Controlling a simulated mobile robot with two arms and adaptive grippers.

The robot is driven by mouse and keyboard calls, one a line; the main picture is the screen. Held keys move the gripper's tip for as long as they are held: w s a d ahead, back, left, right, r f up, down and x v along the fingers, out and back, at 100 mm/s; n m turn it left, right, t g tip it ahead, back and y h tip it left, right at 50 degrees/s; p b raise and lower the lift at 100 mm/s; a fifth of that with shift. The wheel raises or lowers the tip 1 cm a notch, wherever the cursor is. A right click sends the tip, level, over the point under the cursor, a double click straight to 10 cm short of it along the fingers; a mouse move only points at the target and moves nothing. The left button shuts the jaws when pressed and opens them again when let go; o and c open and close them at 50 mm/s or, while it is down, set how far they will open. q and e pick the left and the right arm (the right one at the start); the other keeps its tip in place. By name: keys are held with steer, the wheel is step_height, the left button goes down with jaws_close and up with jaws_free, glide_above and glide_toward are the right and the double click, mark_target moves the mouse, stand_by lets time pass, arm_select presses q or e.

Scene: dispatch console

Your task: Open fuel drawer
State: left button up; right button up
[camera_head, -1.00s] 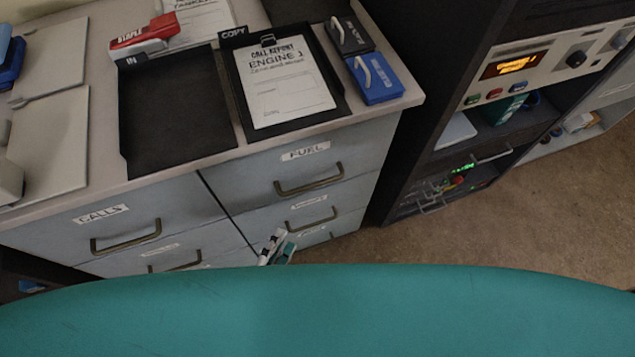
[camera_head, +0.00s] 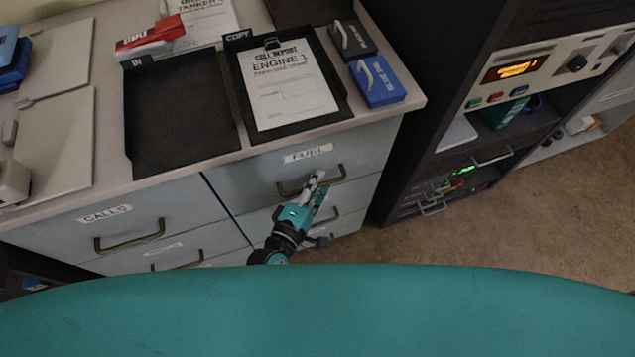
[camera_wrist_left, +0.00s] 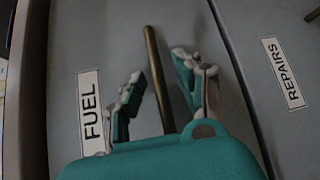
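The fuel drawer (camera_head: 250,180) is shut, flush with the cabinet front, with a FUEL label (camera_head: 308,153) above its bronze bar handle (camera_head: 338,177). My left gripper (camera_head: 318,184) is in front of this handle in the head view. In the left wrist view my left gripper (camera_wrist_left: 162,88) is open, its fingers apart on either side of the handle (camera_wrist_left: 158,75). The FUEL label (camera_wrist_left: 91,112) lies beyond one finger. I cannot tell whether either finger touches the handle. My right gripper is not in view.
A CALLS drawer (camera_head: 70,222) is to the left, and a REPAIRS drawer (camera_wrist_left: 262,20) is below the fuel drawer. Trays and a clipboard (camera_head: 285,90) lie on the cabinet top. A dark rack (camera_head: 440,110) stands at right, with open floor (camera_head: 480,225) in front.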

arm_select(q)
steer(key=c, duration=0.7)
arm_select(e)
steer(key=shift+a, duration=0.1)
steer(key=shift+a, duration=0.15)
arm_select(q)
steer(key=shift+s, duration=0.1)
